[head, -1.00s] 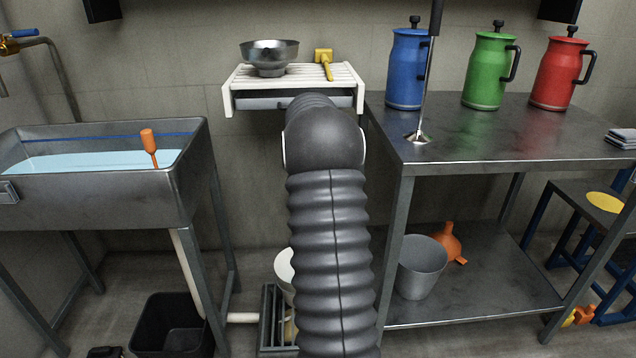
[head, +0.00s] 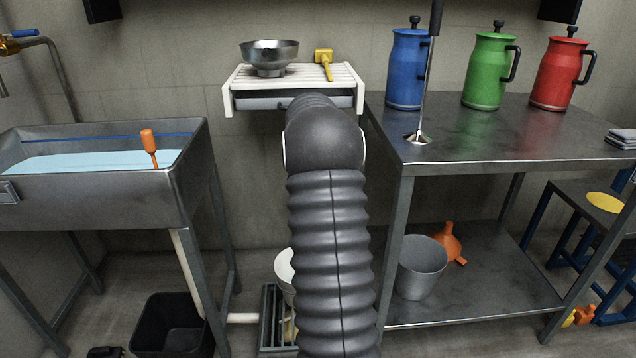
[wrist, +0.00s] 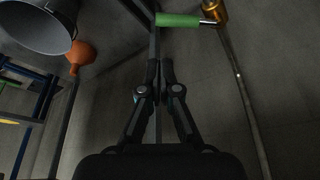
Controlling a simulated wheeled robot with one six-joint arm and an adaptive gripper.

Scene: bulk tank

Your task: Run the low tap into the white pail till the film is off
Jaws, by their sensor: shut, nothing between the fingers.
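A tap with a green lever handle (wrist: 178,20) and a brass body (wrist: 213,12) shows at the top of the wrist view, on a pipe running down the picture. My gripper (wrist: 160,65) is shut and empty, apart from the green handle, which lies just beyond its fingertips in the picture. The white pail (head: 283,266) stands low behind my arm in the head view, mostly hidden, by a grey floor grating. Its inside cannot be seen. My gripper and the green-handled tap are hidden in the head view.
A steel sink (head: 100,195) with blue liquid stands left, a black bin (head: 165,325) below it. Right is a steel table (head: 490,135) with blue, green and red jugs; its lower shelf holds a grey bucket (head: 420,268) and an orange funnel (head: 449,240), also at the wrist view's left.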

